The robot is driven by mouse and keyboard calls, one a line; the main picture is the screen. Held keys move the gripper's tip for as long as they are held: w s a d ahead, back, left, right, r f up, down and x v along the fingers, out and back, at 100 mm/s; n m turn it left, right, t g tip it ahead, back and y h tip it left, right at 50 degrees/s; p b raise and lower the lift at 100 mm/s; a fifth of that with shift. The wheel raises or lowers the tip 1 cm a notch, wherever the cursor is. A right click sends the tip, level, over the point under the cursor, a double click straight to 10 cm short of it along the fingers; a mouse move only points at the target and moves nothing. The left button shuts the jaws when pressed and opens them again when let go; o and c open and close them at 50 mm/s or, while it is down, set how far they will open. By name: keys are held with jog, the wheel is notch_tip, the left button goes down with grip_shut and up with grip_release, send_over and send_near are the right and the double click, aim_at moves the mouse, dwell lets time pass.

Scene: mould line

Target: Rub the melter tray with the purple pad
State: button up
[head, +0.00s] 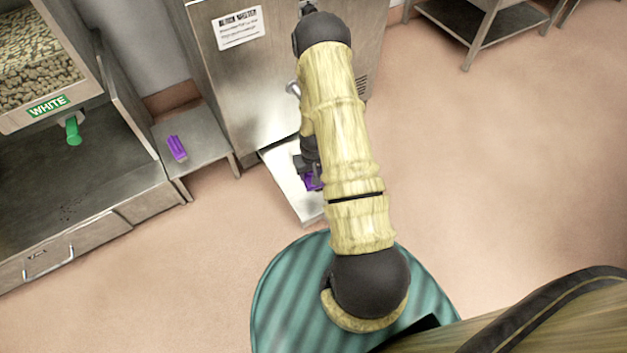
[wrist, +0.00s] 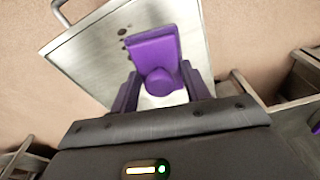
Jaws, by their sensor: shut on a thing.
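The purple pad (head: 315,184) is in my gripper (head: 308,172), low over the melter tray (head: 286,181). In the wrist view the pad (wrist: 152,48) has a flat block and a rounded grip, and my gripper (wrist: 163,88) is shut on that grip. The tray (wrist: 185,25) is a pale metal plate with a raised edge, and it sticks out from the front of the melter (head: 240,85). Several dark spots (wrist: 124,32) show on the tray beside the pad. I cannot tell whether the pad touches the tray. My arm hides part of the tray in the head view.
Another purple block (head: 176,148) lies on a low metal shelf (head: 205,142) left of the melter. A steel counter with a bin labelled WHITE (head: 48,106) and a green tap (head: 73,131) stands further left. The floor to the right is clear up to a steel table (head: 490,30).

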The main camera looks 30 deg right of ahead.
jog(key=shift+s+d+f, duration=0.15)
jog(key=shift+f, duration=0.25)
jog(key=shift+s+d+f, duration=0.1)
jog(key=shift+f, duration=0.3)
